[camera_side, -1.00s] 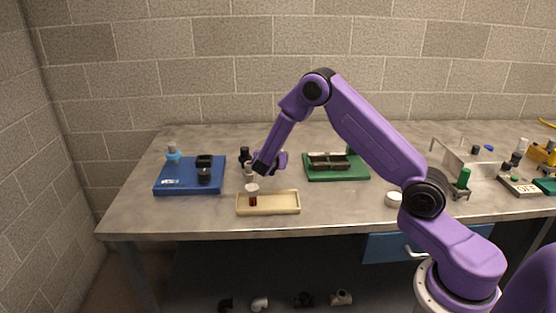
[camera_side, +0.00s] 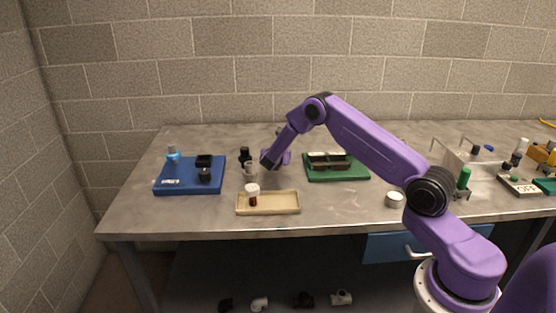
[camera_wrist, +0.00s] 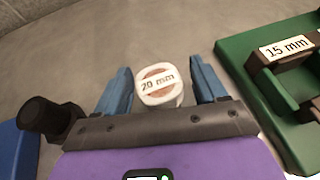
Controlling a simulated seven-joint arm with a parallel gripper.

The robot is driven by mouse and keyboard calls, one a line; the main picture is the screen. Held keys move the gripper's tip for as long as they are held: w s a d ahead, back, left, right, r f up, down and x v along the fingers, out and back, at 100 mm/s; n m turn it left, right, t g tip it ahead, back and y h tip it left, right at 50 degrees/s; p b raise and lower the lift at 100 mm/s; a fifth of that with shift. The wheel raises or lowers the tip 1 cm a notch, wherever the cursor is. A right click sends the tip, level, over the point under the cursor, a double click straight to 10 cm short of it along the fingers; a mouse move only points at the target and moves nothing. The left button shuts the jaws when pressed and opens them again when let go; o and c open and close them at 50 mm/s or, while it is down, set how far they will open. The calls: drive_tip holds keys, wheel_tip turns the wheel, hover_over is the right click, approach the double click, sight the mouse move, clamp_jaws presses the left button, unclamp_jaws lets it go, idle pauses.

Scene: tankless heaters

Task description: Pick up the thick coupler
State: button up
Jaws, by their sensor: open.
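A short white cylinder marked "20 mm" (camera_wrist: 160,94), which looks like the thick coupler, stands on the table in the wrist view. A brownish disc shows in its top under the label. My gripper (camera_wrist: 162,83) is open, with one blue finger on each side of the white piece. Gaps show on both sides, so it is not clamped. In the side view my gripper (camera_side: 272,161) is low over the table between the blue and green boards. Its fingers and the piece between them cannot be made out there.
A black fitting (camera_wrist: 46,118) stands just left of the left finger. The green board (camera_wrist: 248,78) with a "15 mm" holder is close on the right. The blue board (camera_side: 181,184) lies left. A cream tray (camera_side: 279,204) holding a white-topped piece is in front.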

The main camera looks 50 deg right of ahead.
drive_tip(key=shift+w+d+f, duration=0.15)
drive_tip(key=shift+d, duration=0.1)
drive_tip(key=c, duration=1)
drive_tip(key=shift+c, duration=0.8)
drive_tip(key=shift+r, duration=0.2)
